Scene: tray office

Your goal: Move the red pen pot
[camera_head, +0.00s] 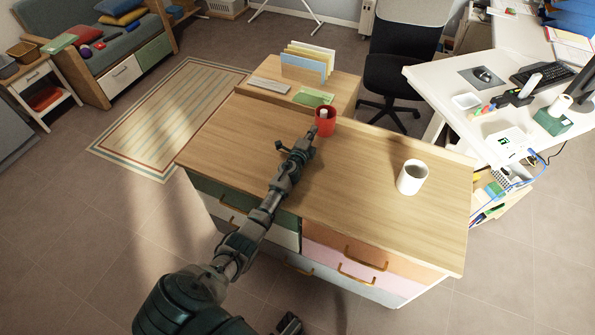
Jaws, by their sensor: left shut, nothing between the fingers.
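The red pen pot (329,126) stands upright at the far edge of the wooden cabinet top (235,130). Something pale shows in its opening. My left arm reaches across the cabinet from the lower left. My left gripper (311,133) is shut and empty, with its tips right at the near side of the pot. I cannot tell whether they touch it. A small dark part at the bottom edge seems to be my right gripper (289,324); its fingers are not clear.
A white cup (412,177) stands on the cabinet's right part. A white desk (450,83) is at right. The cabinet top's left side is clear.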

